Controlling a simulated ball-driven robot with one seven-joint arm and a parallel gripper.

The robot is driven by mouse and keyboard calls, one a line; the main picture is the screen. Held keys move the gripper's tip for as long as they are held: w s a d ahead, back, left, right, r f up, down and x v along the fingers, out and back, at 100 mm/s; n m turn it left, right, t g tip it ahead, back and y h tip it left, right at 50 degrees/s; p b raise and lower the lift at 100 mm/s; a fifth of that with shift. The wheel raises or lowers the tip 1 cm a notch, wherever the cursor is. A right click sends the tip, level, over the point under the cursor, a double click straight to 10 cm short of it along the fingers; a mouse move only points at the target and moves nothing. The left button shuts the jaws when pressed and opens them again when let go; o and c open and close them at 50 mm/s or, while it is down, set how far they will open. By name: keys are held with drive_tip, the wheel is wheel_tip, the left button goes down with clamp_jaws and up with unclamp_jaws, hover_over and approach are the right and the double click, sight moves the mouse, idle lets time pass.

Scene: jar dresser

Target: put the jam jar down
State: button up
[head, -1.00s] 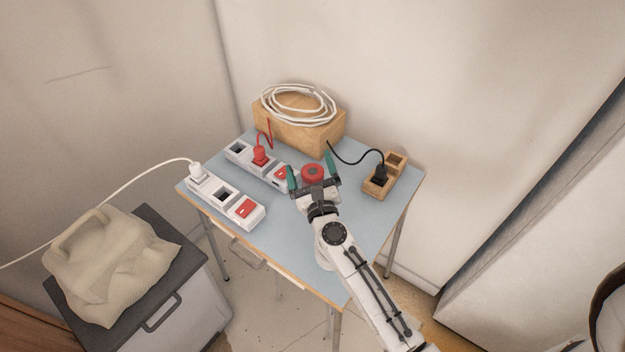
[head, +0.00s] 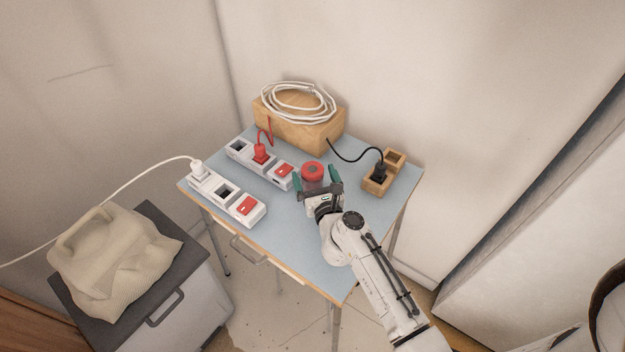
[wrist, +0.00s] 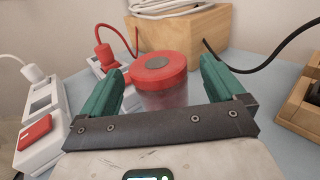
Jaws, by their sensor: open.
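The jam jar (head: 312,173) has a red lid with a grey disc on top and a clear body. It stands upright on the blue-topped table (head: 290,235). My gripper (head: 318,183) is open, with its green-tipped fingers on the near side of the jar. In the wrist view the jar (wrist: 160,75) is between and slightly beyond the two green fingers of my gripper (wrist: 160,90), with its lower part hidden behind the gripper's dark front bar. Gaps show between the lid and the fingers.
White power strips (head: 227,200) with red switches lie left of the jar, one holding a red plug (head: 261,154). A wooden box (head: 300,133) with coiled white cable stands behind. A wooden socket block (head: 376,186) with a black plug is at right. The table's front is clear.

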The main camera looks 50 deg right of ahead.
sight(309, 163)
drive_tip(key=shift+x, duration=1.85)
drive_tip(key=shift+c, duration=0.4)
drive_tip(key=c, duration=1.2)
drive_tip(key=shift+r, duration=0.1)
drive_tip(key=shift+c, duration=1)
drive_tip(key=shift+r, duration=0.1)
